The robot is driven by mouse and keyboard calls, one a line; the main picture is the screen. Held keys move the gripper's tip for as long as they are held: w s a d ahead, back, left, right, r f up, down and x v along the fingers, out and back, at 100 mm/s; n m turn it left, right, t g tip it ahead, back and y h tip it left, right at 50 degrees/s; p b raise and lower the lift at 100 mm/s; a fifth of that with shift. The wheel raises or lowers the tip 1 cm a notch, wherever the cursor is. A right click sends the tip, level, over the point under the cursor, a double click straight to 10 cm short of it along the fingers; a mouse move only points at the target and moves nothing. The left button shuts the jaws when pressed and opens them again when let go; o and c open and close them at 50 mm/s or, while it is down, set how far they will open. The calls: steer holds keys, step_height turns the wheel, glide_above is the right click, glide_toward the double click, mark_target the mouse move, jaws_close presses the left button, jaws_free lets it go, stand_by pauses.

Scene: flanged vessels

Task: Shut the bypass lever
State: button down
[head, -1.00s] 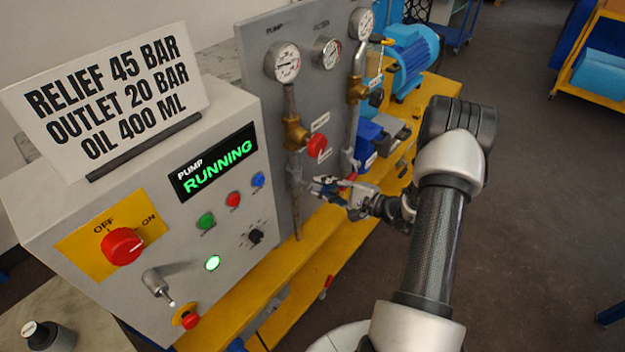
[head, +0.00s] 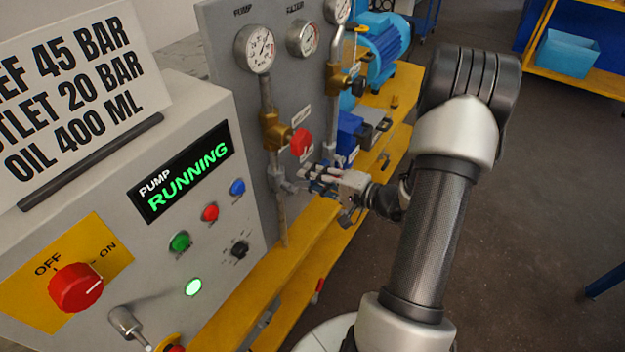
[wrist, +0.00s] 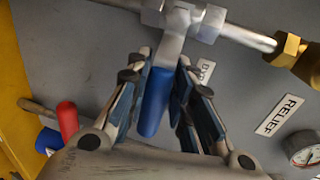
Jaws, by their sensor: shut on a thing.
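The bypass lever has a blue handle (wrist: 155,100) on a flat metal stem (wrist: 172,45). In the wrist view it points down from a fitting on a metal pipe and lies roughly crosswise to that pipe. My gripper (wrist: 162,90) has one finger on each side of the blue handle and is shut on it. In the head view my gripper (head: 308,180) is beside the lower part of the left vertical pipe (head: 268,105), under the red knob (head: 301,142). There the lever is mostly hidden by the fingers. A partly covered label (wrist: 205,72) is by the lever.
A control box with a lit "PUMP RUNNING" display (head: 183,173) and a red rotary switch (head: 76,288) stands at left. Gauges (head: 254,48) sit above on the grey panel. A brass fitting (wrist: 287,48) and a "RELIEF" label (wrist: 279,115) are right of the lever. Open floor lies at right.

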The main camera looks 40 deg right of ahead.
steer(key=shift+f, duration=0.15)
steer(key=c, duration=1.4)
jaws_free()
steer(key=shift+s, duration=0.1)
steer(key=v, duration=1.2)
steer(key=shift+a, duration=0.1)
